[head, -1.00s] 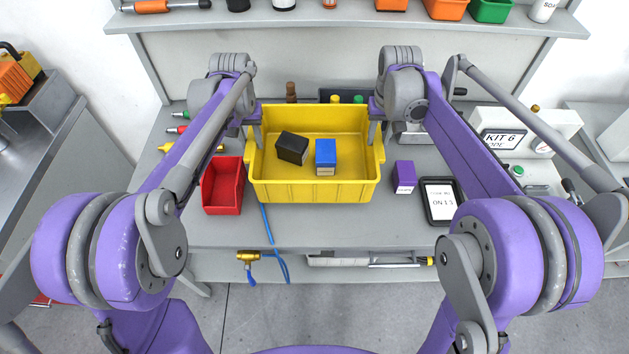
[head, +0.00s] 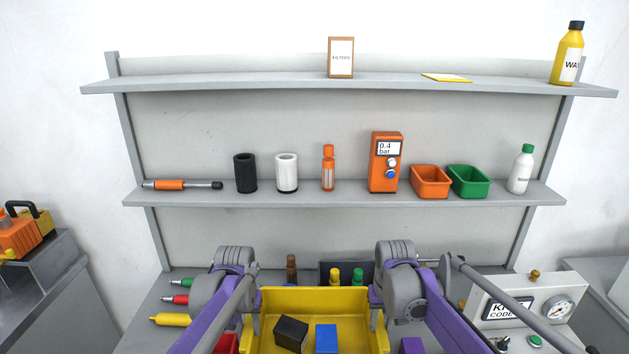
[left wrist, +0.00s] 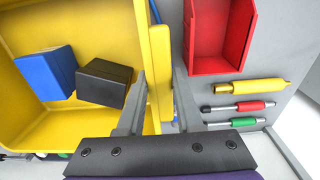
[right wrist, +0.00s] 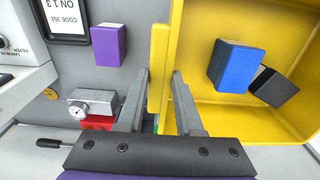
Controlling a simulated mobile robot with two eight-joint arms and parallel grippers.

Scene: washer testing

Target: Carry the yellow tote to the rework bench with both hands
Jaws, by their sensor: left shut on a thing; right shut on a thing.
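The yellow tote (head: 340,295) is at the bottom of the head view, over the grey bench top (head: 150,300); I cannot tell if it touches it. A black box (head: 291,332) and a blue box (head: 326,338) are inside. My left gripper (left wrist: 160,100) is shut on the tote's left side wall, one finger inside and one outside. My right gripper (right wrist: 159,100) is shut on the opposite side wall in the same way. The tote's front is cut off in the head view.
A red bin (left wrist: 220,35) and several hand tools lie beside the tote's left side. A purple box (right wrist: 108,45), a tablet (right wrist: 65,18) and a gauge box (head: 525,312) are on the right. Shelves (head: 340,195) with bottles and bins rise behind. Another grey bench (head: 50,300) stands at left.

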